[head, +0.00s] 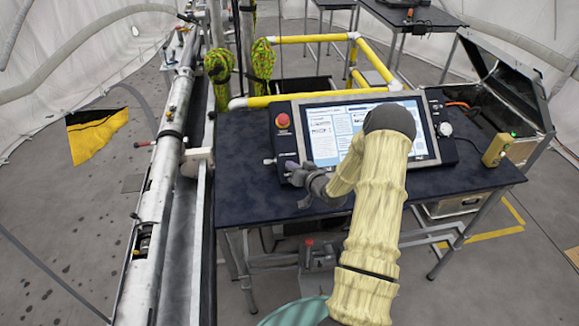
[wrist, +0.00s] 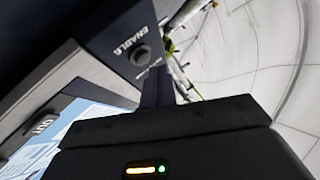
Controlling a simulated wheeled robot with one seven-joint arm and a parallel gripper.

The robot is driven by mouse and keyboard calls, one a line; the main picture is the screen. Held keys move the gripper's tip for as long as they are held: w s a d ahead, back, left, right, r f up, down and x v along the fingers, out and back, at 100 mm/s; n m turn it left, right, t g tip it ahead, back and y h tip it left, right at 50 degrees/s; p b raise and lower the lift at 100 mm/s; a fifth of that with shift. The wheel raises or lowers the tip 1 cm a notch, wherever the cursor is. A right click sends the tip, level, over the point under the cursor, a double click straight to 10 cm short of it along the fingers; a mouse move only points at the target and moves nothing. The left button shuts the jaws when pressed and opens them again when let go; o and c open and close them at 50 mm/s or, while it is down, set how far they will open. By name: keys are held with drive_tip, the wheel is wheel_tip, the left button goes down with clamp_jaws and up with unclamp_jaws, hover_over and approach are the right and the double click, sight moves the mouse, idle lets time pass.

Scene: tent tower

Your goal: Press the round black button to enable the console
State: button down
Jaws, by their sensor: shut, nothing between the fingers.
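The console (head: 453,150) stands on a dark table, with a lit screen and side panels. In the wrist view, a round dark button (wrist: 140,55) sits beside the word ENABLE on a grey panel. In the head view I cannot make out this button; my gripper is over the lower left panel. My gripper (head: 293,172) is shut and empty, with its tip close to the panel's lower left corner. I cannot tell whether it touches the button.
A red emergency knob (head: 283,120) sits above my gripper on the left panel. A yellow handheld device (head: 496,150) stands at the table's right. A long metal pipe (head: 160,190) runs along the left. The front of the dark table (head: 270,205) is clear.

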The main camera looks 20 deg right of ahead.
drive_tip(key=shift+f, duration=0.15)
idle(0.4)
drive_tip(key=shift+w+d+f+b, duration=0.1)
drive_tip(key=shift+w+f+b, duration=0.15)
drive_tip(key=shift+b, duration=0.3)
drive_tip(key=shift+w+f+b, duration=0.15)
drive_tip(key=shift+f+b, duration=0.1)
drive_tip(key=shift+b, duration=0.1)
idle(0.5)
drive_tip(key=shift+r, duration=0.1)
drive_tip(key=shift+s+r+p, duration=0.35)
drive_tip(key=shift+s+r, duration=0.1)
drive_tip(key=shift+r, duration=0.1)
idle(0.3)
drive_tip(key=s+r, duration=0.1)
drive_tip(key=r+p, duration=0.1)
drive_tip(key=s+a+r+p, duration=0.1)
drive_tip(key=r, duration=0.1)
drive_tip(key=shift+s, duration=0.35)
idle(0.8)
